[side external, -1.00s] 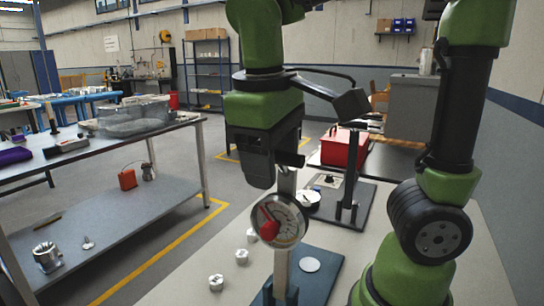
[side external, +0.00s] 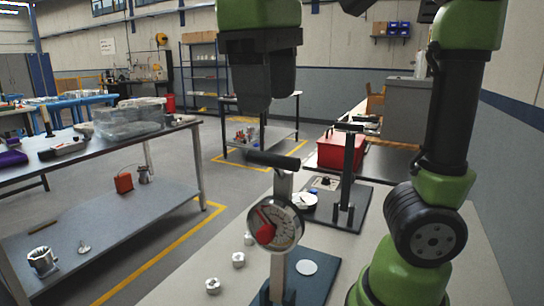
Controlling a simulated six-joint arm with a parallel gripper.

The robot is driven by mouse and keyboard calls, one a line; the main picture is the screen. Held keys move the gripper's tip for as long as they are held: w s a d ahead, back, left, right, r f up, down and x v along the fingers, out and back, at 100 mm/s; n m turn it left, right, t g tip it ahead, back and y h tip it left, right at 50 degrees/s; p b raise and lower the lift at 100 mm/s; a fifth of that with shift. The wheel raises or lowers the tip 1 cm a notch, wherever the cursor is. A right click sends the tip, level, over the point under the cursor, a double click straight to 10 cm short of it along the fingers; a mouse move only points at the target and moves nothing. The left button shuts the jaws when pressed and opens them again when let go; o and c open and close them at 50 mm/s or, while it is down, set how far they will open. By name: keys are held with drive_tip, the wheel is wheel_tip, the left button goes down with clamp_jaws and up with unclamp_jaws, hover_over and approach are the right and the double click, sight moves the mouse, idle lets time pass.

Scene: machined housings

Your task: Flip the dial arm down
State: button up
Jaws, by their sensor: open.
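A dial gauge (side external: 287,228) with a white face and a red centre is on an upright metal post (side external: 277,268). A black horizontal bar (side external: 273,159) is at the top of the post, and I cannot tell whether it is the dial arm. The post stands on a dark blue plate (side external: 325,268) on the pale bench. My gripper (side external: 258,108) points down above the post and bar, apart from them. Its jaws are open with nothing seen between them, though the fingertips are dark and hard to make out.
Behind the gauge, a black stand (side external: 348,170) rises from a dark plate with a white round dial (side external: 306,200). A red box (side external: 341,150) is beyond it. Several small metal parts (side external: 238,260) lie left of the post. A grey table (side external: 110,140) is at left.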

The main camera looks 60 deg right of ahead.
sight(272, 158)
drive_tip(key=f, duration=0.6)
drive_tip(key=d+f, duration=0.1)
drive_tip(key=f, duration=0.2)
clamp_jaws()
